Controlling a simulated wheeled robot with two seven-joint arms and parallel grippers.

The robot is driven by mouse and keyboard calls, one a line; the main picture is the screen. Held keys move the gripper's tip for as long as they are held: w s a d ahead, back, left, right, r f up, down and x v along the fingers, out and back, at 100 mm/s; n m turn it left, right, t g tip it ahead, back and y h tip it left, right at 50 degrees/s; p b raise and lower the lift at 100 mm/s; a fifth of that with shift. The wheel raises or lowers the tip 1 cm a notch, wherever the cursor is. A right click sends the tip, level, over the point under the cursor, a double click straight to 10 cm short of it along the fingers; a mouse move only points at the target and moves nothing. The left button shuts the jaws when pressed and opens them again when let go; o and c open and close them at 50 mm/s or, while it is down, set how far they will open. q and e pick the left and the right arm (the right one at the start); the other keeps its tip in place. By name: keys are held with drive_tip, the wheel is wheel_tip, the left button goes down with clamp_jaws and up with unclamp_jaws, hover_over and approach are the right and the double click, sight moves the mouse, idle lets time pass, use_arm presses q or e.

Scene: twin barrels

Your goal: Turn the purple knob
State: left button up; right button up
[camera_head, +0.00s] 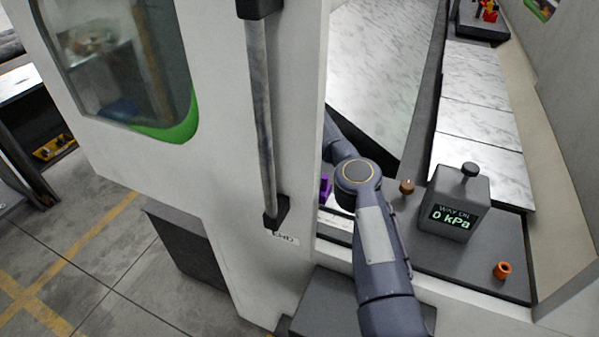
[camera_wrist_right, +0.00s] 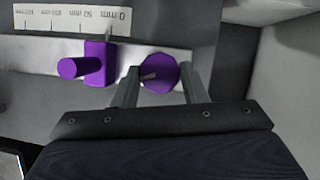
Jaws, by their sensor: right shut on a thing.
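The round purple knob (camera_wrist_right: 163,76) is in the right wrist view, in front of a pale strip, with a short light mark on it. My right gripper (camera_wrist_right: 160,84) has one finger on each side of the knob and is shut on it. Beside it on the left is a purple block (camera_wrist_right: 97,62) with a cylindrical peg sticking out. In the head view, my right arm reaches into the machine opening and hides its gripper. A small purple part (camera_head: 325,188) shows beside the arm; which purple part it is cannot be told. My left gripper is not in view.
A millimetre scale (camera_wrist_right: 75,18) lies above the purple block. A grey box (camera_head: 455,203) reading "WAY OIL 0 kPa" stands right of my arm, with a brown knob (camera_head: 406,187) and an orange ring (camera_head: 502,270) nearby. The white door (camera_head: 225,140) with its long handle (camera_head: 262,110) stands on the left.

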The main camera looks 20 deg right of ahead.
drive_tip(key=shift+n, duration=0.3)
drive_tip(key=o, duration=1)
